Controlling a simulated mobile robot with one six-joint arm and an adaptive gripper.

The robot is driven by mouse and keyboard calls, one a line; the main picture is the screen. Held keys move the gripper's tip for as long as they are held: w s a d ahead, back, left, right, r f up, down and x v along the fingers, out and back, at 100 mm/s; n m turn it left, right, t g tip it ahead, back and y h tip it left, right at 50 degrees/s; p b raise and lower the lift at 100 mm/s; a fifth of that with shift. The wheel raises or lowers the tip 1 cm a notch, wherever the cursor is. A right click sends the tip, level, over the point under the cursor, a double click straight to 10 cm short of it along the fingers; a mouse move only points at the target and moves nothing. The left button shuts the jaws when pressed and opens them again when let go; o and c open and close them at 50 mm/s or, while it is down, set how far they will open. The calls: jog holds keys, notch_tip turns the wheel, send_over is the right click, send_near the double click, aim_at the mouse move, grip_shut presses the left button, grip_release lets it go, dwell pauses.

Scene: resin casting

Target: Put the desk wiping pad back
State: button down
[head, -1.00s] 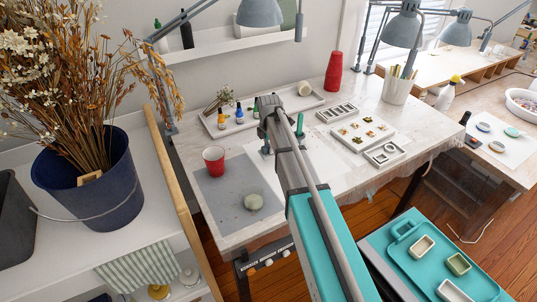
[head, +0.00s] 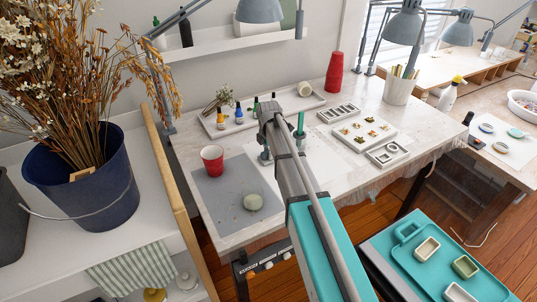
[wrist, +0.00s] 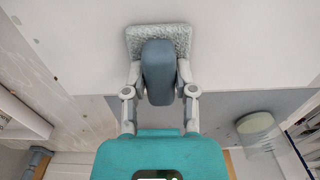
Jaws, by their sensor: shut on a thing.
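The desk wiping pad (wrist: 158,60) has a blue-grey rounded handle and a grey textured base. It is in the middle of the wrist view, near the top. My gripper (wrist: 159,78) is shut on its handle, one finger on each side. The pad is over a white surface, just beyond the edge of a grey mat (wrist: 228,102); I cannot tell whether it touches. In the head view my arm hides the pad and most of the gripper.
A tray of small bottles (head: 212,130) lies behind. Molds (head: 364,135) and a pen cup (head: 399,86) stand right. A teal tray (head: 423,243) is at lower right.

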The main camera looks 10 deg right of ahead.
jog(key=shift+f, duration=0.2)
jog(key=shift+c, duration=2.1)
grip_release()
jog(key=shift+r, duration=0.1)
jog(key=shift+r, duration=0.15)
notch_tip(320, 180, up, 12)
jog(key=p, duration=1.2)
jog(key=s+d+m, duration=0.2)
jog(key=s+m, duration=0.9)
jog(key=s, duration=0.2)
jog(key=s+d+m, duration=0.2)
jog(key=s+m, duration=0.9)
jog(key=s, duration=0.2)
jog(key=shift+d, duration=0.4)
